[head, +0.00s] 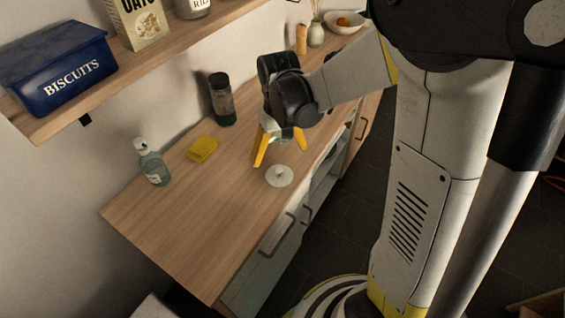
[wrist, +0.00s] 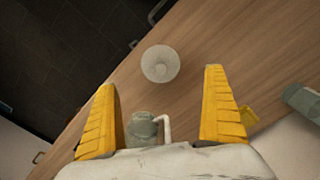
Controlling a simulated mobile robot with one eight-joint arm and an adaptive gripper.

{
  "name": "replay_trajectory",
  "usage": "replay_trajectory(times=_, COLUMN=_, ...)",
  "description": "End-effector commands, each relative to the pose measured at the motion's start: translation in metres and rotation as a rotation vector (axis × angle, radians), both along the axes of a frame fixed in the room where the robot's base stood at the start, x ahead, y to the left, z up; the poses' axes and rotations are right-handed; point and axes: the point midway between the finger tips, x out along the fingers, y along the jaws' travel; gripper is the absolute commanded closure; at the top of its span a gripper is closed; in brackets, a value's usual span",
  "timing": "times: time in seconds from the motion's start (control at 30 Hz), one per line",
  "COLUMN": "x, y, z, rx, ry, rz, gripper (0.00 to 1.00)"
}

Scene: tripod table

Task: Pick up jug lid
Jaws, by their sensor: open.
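The jug lid (head: 279,176) is a pale round disc with a small knob in its middle. It lies flat on the wooden counter near the front edge. In the wrist view the lid (wrist: 160,63) shows beyond the fingertips, roughly centred between them. My gripper (head: 281,148) is above the counter, behind the lid in the head view, with its yellow fingers spread and pointing down. In the wrist view my gripper (wrist: 160,78) is open, with no contact on the lid. A grey-green object (wrist: 142,130) with a white curved part shows between the fingers; I cannot tell what it is.
A yellow sponge (head: 203,149), a soap bottle (head: 152,165) and a dark-topped container (head: 221,98) stand along the wall side of the counter (head: 190,240). A shelf above bears a blue biscuit tin (head: 58,68). The counter left of the lid is clear.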

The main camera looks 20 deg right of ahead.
Motion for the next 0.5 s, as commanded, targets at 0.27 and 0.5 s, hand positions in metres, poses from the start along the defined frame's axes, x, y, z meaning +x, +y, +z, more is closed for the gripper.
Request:
replay_trajectory(times=0.27, x=0.0, y=0.0, z=-0.045, rx=0.0, ry=-0.001, rz=0.0, gripper=0.0)
replay_trajectory(times=0.5, x=0.002, y=-0.001, z=-0.063, rx=0.0, ry=-0.002, rz=0.0, gripper=0.0)
